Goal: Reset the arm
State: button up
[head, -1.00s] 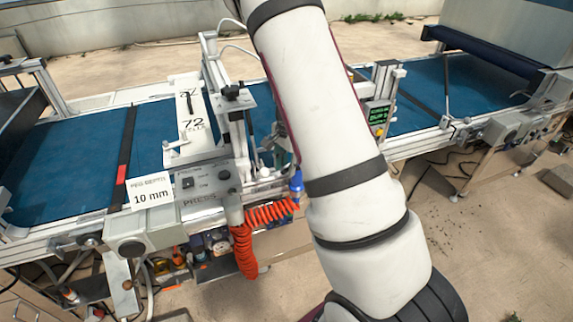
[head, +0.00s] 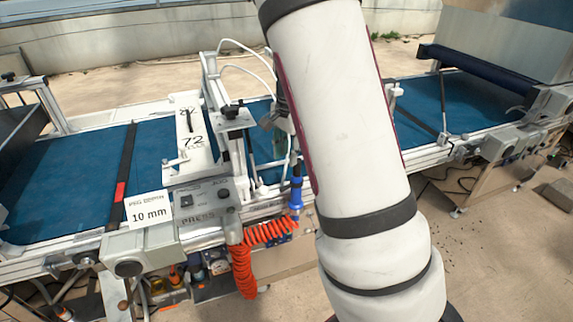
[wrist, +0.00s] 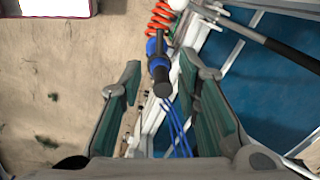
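My gripper (wrist: 160,90) shows in the wrist view with its two green-padded fingers spread wide apart. Nothing is held between them. Beyond the fingers are a blue and black air nozzle (wrist: 158,68) and an orange coiled hose (wrist: 160,18), with the conveyor frame further off. In the head view my white arm crosses the middle of the picture from the top to the bottom right. My gripper is not visible in the head view.
The seeder line has a blue belt (head: 70,175), a PRESS control box (head: 203,203) and a "10 mm" sign (head: 149,211). The blue nozzle (head: 296,195) and orange coiled hose (head: 245,262) hang at its front. Open concrete floor (head: 490,245) lies at the right.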

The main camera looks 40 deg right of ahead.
jog(key=shift+r, duration=0.35)
dwell(0.3)
jog(key=s+a+r+n+t+y, duration=0.2)
jog(key=s+a+r+n, duration=0.75)
jog(key=a+r, duration=0.4)
jog(key=s+a+r+n+t+h, duration=0.1)
jog(key=s+a+n, duration=0.1)
jog(key=s, duration=0.5)
jog(key=s+a+r+n+t+h, duration=0.1)
jog(key=s+a+n, duration=0.2)
jog(key=s+n, duration=0.2)
jog(key=shift+s+a, duration=0.35)
jog(key=shift+s, duration=0.85)
jog(key=shift+r+n, duration=0.1)
jog(key=shift+n, duration=0.15)
